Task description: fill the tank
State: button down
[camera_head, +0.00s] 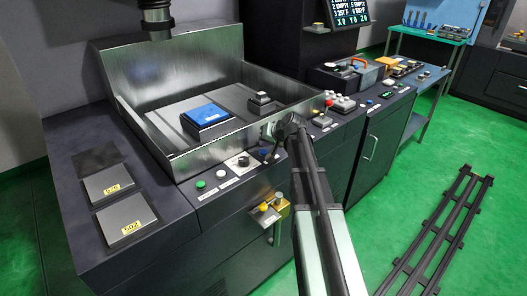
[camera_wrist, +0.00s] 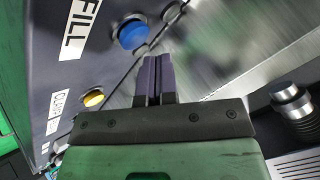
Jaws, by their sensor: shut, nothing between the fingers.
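The metal tank (camera_head: 215,141) is an open steel basin on the dark machine, with a blue block (camera_head: 206,116) and a small dark block (camera_head: 261,101) inside. I see no clear liquid surface in it. In the wrist view, a round blue button (camera_wrist: 132,34) sits on the dark panel beside the word FILL (camera_wrist: 80,28). My gripper (camera_wrist: 153,62) has its two fingers together and empty, pointing at the panel's edge close to the blue button, apparently not on it.
A yellow button (camera_wrist: 92,98) with a partly readable label is near the blue one. A green button (camera_head: 200,184) and a black knob (camera_head: 243,161) are on the front panel. Plates marked 570 (camera_head: 108,185) and 502 (camera_head: 125,219) lie at left. A red-topped control (camera_head: 328,103) stands at right.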

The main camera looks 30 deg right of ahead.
aim_at(265, 150)
jog(key=shift+f, duration=0.1)
jog(key=shift+f+b, duration=0.35)
jog(key=shift+b, duration=0.1)
jog(key=shift+f+b, duration=0.45)
dwell(0.4)
jog(key=shift+r+p, duration=0.9)
notch_tip(265, 150, up, 5)
jog(key=p, duration=0.5)
jog(key=shift+r, duration=0.1)
dwell(0.4)
